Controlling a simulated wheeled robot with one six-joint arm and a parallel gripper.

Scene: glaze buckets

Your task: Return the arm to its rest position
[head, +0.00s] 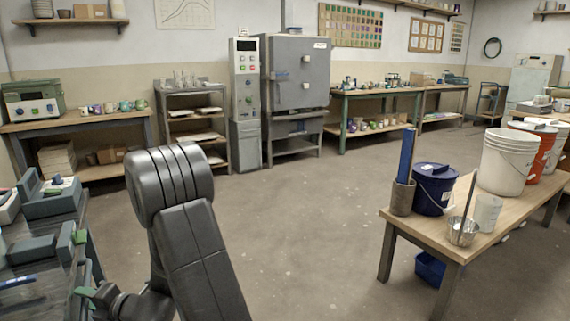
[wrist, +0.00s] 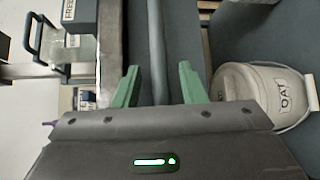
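My arm (head: 190,220) rises from the bottom of the head view, folded with its elbow up, left of the middle. My gripper (wrist: 160,84) shows in the wrist view with its two green fingers apart. I see nothing held between them; a grey bar passes behind the gap. In the head view the arm's far end is low at the left, partly hidden by the forearm and close to the left-hand bench.
A lidded pale bucket (wrist: 262,90) marked "OAT" is right of the fingers. Labelled boxes (wrist: 78,12) are at the upper left. A wooden table (head: 475,235) with a blue bucket (head: 434,190) and white buckets (head: 503,165) stands right. The middle floor (head: 300,220) is clear.

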